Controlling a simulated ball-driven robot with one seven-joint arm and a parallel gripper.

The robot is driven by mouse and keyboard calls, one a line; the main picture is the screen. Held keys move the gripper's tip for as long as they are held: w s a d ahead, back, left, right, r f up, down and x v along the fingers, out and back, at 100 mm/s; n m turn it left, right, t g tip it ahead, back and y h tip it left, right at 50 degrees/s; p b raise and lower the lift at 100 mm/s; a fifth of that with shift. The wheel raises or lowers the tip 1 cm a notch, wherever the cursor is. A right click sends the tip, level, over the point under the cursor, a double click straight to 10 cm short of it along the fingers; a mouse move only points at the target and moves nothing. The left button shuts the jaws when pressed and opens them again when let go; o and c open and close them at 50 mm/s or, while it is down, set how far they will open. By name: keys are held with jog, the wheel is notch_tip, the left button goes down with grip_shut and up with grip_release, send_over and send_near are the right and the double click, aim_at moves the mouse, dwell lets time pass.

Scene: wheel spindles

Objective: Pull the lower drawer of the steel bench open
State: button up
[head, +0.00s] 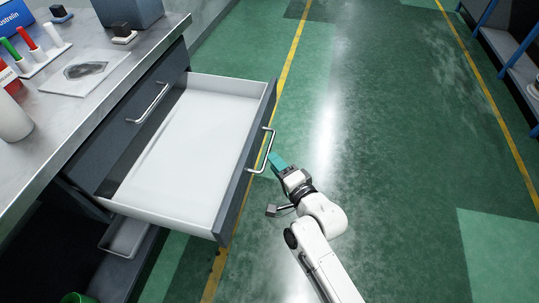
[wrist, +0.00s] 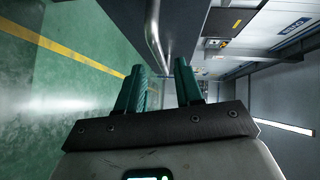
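The steel bench (head: 110,95) is at the left in the head view. Its lower drawer (head: 175,150) is pulled far out, and its white inside looks empty. The upper drawer above it is shut, with a bar handle (head: 148,104). The lower drawer's bar handle (head: 269,152) is on its dark front panel. My gripper (head: 275,160) is right beside this handle, on its outer side. In the wrist view my gripper (wrist: 160,70) has its two teal fingers apart with nothing held between them. The handle (wrist: 153,30) shows just beyond the fingertips; whether they touch it I cannot tell.
On the bench top are red and green markers in a holder (head: 42,58), a clear bag (head: 84,70), a white cylinder (head: 12,118) and a grey bin (head: 128,12). A blue rack (head: 510,55) stands far right. The green floor between is clear.

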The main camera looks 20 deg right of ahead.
jog(key=s, duration=0.5)
jog(key=shift+s+d+r, duration=0.15)
jog(key=shift+d+r, duration=0.2)
jog(key=shift+d, duration=0.05)
jog(key=s+d+f+n+g+h, duration=0.1)
jog(key=s+d+f+n+g, duration=0.1)
jog(key=s+n+g, duration=0.5)
jog(key=s+d+f+n+g+h, duration=0.1)
jog(key=s+d+n+g, duration=0.15)
jog(key=s, duration=0.85)
jog(key=s+d+f+n+g, duration=0.25)
jog(key=s+n+g, duration=0.3)
jog(key=s, duration=0.35)
notch_tip(320, 180, up, 15)
jog(key=p, duration=1.5)
jog(key=shift+d+r+m, duration=0.15)
jog(key=shift+m, duration=0.25)
